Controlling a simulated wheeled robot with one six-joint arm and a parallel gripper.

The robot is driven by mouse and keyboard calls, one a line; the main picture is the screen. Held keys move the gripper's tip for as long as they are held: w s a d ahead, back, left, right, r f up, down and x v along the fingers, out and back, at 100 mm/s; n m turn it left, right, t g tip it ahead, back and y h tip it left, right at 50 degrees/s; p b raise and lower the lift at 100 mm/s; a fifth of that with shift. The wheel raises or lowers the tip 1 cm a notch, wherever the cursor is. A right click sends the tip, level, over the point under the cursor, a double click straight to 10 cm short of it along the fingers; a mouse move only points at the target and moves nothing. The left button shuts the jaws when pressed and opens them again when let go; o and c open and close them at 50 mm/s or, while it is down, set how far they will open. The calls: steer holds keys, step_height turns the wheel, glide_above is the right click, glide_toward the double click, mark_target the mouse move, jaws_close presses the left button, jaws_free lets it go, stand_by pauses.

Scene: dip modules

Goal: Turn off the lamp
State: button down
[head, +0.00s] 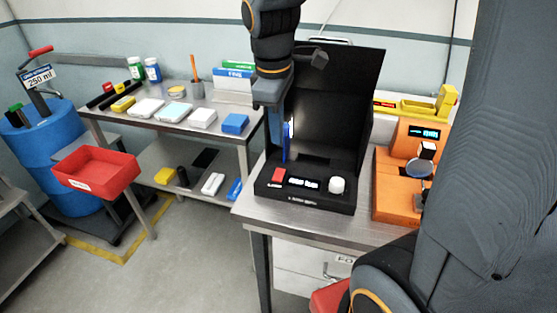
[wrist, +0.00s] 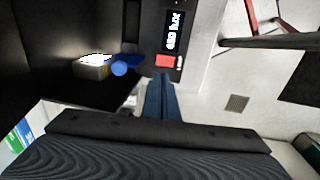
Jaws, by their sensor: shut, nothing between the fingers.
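The lamp (wrist: 95,66) is a small pale block with a bright glowing face, beside a blue round part in the wrist view. In the head view its glow (head: 291,129) shows inside a black open-fronted box, partly hidden behind my gripper. The box's base has a red switch (head: 278,175), a lit lux display (head: 303,183) and a white knob (head: 336,185). The red switch (wrist: 166,61) also shows in the wrist view, just beyond my fingertips. My gripper (wrist: 163,80) is shut and empty, its blue fingers pointing at the switch. I cannot tell whether they touch it.
The box stands on a metal table (head: 245,204). An orange device (head: 394,191) stands right of it. A side table (head: 171,133) at left holds bottles and small boxes. A red bin (head: 97,170) and blue drum (head: 45,150) stand farther left. The floor between is clear.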

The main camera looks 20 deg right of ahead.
mark_target(277, 175)
steer(key=f, duration=0.3)
steer(key=f+p, duration=0.1)
steer(key=f, duration=0.2)
steer(key=w+f, duration=0.1)
steer(key=f, duration=0.3)
steer(key=shift+d+f+p, duration=0.1)
steer(key=shift+d+p, duration=0.2)
steer(key=shift+f, duration=0.2)
steer(key=shift+s, duration=0.15)
steer(key=shift+s+a+r+p, duration=0.15)
steer(key=shift+s+a+p, duration=0.25)
steer(key=shift+s+p, duration=0.1)
steer(key=shift+r+p, duration=0.55)
steer(key=shift+r, duration=0.05)
step_height(277, 175, up, 13)
steer(key=s+a, duration=0.1)
steer(key=shift+s+f+p, duration=0.15)
steer(key=shift+p, duration=0.25)
